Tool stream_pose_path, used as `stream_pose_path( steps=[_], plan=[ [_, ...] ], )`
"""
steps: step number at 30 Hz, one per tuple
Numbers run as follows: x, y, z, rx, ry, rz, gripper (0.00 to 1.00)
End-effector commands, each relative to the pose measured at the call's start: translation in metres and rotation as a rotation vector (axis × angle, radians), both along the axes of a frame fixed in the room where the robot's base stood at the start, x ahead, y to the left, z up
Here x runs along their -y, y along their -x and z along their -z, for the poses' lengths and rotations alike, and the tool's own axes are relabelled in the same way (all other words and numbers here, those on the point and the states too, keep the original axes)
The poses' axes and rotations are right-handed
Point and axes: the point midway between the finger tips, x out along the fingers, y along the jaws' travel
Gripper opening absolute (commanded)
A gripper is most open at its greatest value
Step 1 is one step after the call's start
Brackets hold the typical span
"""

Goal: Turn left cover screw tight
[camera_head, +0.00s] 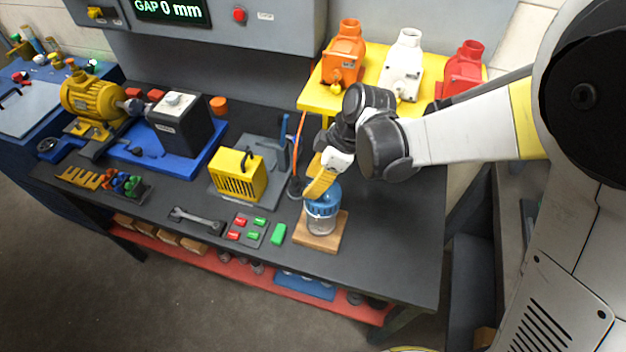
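My gripper (318,190), white and grey with a yellow finger, points down at the blue lid (322,201) of a clear jar (321,223). The jar stands upright on a wooden board (331,240) near the bench's front right. The finger overlaps the lid's left and upper side; whether it grips the lid is too small to tell. No cover screw can be made out. A yellow motor (92,97) is at the far left, on or beside a blue base (135,153) with a black box (180,122).
A yellow cage-like box (237,175) stands left of the jar. Orange (343,56), white (402,65) and red (464,70) housings stand on a yellow stand behind.

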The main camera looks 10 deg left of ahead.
Motion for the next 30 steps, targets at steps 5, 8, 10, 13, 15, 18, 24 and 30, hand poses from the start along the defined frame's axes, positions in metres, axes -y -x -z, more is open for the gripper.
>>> stream_pose_path(
  steps=[5,8,10,13,15,18,24,30],
  plan=[
    [0.0001,-0.0001,-0.0002,0.0,0.0,0.0,0.0],
    [-0.0002,0.0,-0.0002,0.0,-0.001,0.0,0.0],
    [-0.0003,0.0,-0.0002,0.0,-0.001,0.0,0.0],
    [-0.0006,0.0001,-0.0003,0.0,-0.001,0.0,0.0],
    [-0.0007,0.0001,-0.0003,-0.001,-0.002,0.001,0.0],
    [-0.001,0.0001,-0.0003,0.0,-0.002,0.002,0.0],
    [-0.0013,0.0002,-0.0004,0.0,-0.003,0.008,0.0],
    [-0.0016,0.0003,-0.0005,0.0,-0.003,0.017,0.0]
  ],
)
